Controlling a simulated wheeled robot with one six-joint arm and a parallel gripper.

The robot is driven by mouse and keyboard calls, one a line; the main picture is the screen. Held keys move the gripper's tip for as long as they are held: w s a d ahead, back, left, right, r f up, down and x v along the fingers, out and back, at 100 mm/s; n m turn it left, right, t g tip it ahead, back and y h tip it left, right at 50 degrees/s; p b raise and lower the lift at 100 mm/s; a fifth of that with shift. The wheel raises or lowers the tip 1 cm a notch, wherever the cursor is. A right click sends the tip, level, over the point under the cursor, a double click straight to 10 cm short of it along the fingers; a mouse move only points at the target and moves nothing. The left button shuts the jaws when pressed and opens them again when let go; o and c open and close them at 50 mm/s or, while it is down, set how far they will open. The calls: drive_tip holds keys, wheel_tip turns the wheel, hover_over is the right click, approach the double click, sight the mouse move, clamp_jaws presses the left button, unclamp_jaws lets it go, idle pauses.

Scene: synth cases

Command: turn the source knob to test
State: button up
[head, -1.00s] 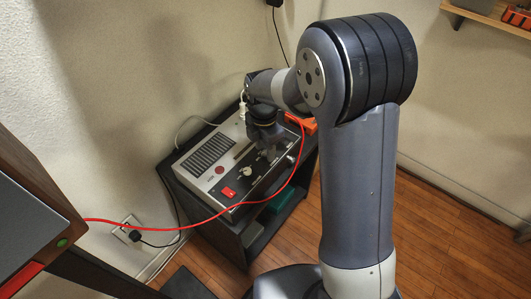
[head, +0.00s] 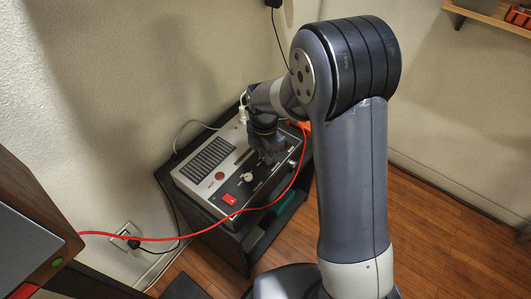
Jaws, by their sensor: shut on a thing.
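A grey and black amplifier-like unit (head: 183,181) sits on a dark stand left of my arm. Its front panel has a pale knob (head: 248,177), a red switch (head: 230,199) and a round red button or lamp. My gripper (head: 271,158) points down at the black part of the panel, to the upper right of the pale knob. It is shut, and its fingers and wrist hide what it holds, which I take to be the source knob. The panel lettering, including the test mark, is too small to read.
A red cable (head: 150,239) loops from the left across the unit's front edge and up its right side. A wall socket (head: 126,234) with a black plug is at lower left. A wooden cabinet (head: 25,222) stands at the left edge. Wooden floor lies open at right.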

clamp_jaws()
drive_tip(key=shift+m, duration=0.3)
drive_tip(key=m+p, duration=0.1)
drive_tip(key=m, duration=0.3)
drive_tip(key=shift+m, duration=0.3)
drive_tip(key=m, duration=0.7)
drive_tip(key=shift+w+p, duration=0.1)
drive_tip(key=shift+p, duration=0.25)
drive_tip(key=m, duration=0.6)
drive_tip(key=shift+d+m+y, duration=0.1)
drive_tip(key=shift+m+y, duration=0.2)
drive_tip(key=m, duration=0.5)
